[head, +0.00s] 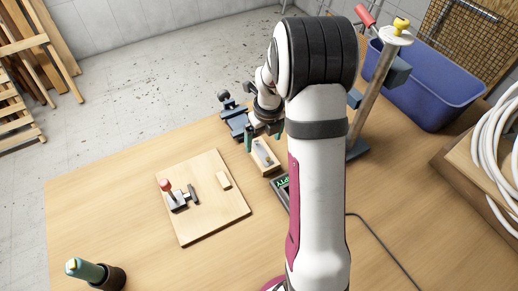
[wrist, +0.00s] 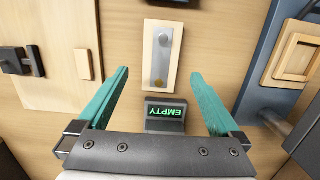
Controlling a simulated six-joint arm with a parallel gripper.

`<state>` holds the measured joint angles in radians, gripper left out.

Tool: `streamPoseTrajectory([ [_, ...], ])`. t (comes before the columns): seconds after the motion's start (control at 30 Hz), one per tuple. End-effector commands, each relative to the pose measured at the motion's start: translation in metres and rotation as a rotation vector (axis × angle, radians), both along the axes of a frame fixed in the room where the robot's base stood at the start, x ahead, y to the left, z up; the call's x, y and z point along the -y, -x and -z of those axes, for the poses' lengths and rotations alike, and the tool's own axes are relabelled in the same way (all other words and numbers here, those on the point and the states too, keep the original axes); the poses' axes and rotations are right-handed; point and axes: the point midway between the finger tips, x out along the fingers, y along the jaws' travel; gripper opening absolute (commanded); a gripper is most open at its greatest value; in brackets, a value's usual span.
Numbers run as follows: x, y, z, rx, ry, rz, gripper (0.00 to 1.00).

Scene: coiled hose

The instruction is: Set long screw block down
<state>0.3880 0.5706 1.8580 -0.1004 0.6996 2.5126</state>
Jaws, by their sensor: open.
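A pale wooden block (wrist: 175,35) with a grey metal strip along its top and a brass-coloured spot at one end, which looks like the long screw block, appears to rest on the table. It also shows in the head view (head: 265,168), just below my gripper. My gripper (wrist: 160,74) has two teal fingers spread wide with nothing held between them. In the wrist view the block's near end lies between the fingertip lines, apart from both fingers. In the head view my gripper (head: 263,140) is partly hidden behind my arm.
A dark device with a green "EMPTY" display (wrist: 166,115) sits close to the block. A wooden board (head: 205,218) with a red-handled clamp lies to the left. A blue vise (head: 236,122), a post stand and a blue bin (head: 430,95) are farther back.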

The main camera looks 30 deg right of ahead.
Motion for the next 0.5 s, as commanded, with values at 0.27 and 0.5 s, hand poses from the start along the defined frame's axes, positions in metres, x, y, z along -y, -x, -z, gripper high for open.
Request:
streamPoseTrajectory([
  [0.27, 0.001, -0.005, 0.046, -0.003, -0.001, -0.002, 1.00],
  [0.5, 0.002, -0.008, 0.067, 0.000, 0.000, -0.002, 1.00],
])
